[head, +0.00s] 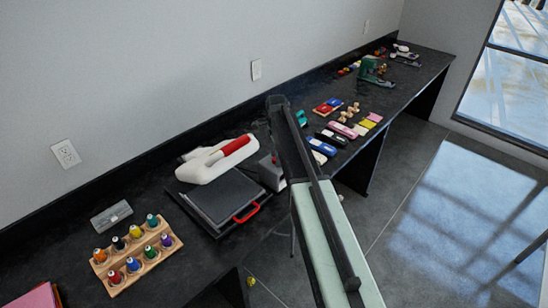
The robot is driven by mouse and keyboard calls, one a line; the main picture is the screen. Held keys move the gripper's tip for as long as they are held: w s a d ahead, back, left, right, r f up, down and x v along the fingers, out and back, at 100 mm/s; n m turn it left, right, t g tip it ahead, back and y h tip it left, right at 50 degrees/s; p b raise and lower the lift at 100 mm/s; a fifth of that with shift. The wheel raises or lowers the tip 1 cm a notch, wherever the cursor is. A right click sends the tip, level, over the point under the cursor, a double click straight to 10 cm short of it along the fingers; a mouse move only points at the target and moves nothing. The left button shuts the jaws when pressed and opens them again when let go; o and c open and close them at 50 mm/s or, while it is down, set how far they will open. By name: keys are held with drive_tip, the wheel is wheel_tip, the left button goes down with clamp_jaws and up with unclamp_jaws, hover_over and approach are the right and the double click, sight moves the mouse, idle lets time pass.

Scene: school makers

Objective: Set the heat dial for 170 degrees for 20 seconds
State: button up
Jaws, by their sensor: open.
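A white heat press (212,163) with a red handle grip (236,146) stands on the black counter against the wall. Its dark flat plate (227,197) lies in front, with a red pull handle (246,213) at the front edge. A small grey box (271,173) with a bit of red on it stands just right of the press, partly hidden by my arm. No dial marks or numbers can be read on the press or the box. My arm rises through the middle of the view, and I cannot make out my gripper's fingers.
A wooden rack of colored thread spools (137,254) and a grey metal case (111,216) lie left of the press. To the right are red and blue boxes (328,107), several small tools and a green machine (372,70). The floor (430,220) right of the counter is mostly clear.

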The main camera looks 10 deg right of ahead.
wheel_tip(320, 180, up, 8)
drive_tip(key=p, duration=0.7)
drive_tip(key=shift+f, duration=0.2)
drive_tip(key=shift+s+f, duration=0.1)
drive_tip(key=shift+s, duration=0.15)
drive_tip(key=s+a+f+n+b, duration=0.1)
drive_tip(key=s+f+n+b, duration=0.2)
drive_tip(key=s+n, duration=1.4)
drive_tip(key=s, duration=1)
drive_tip(key=shift+s+a+f, duration=0.2)
drive_tip(key=shift+s, duration=0.2)
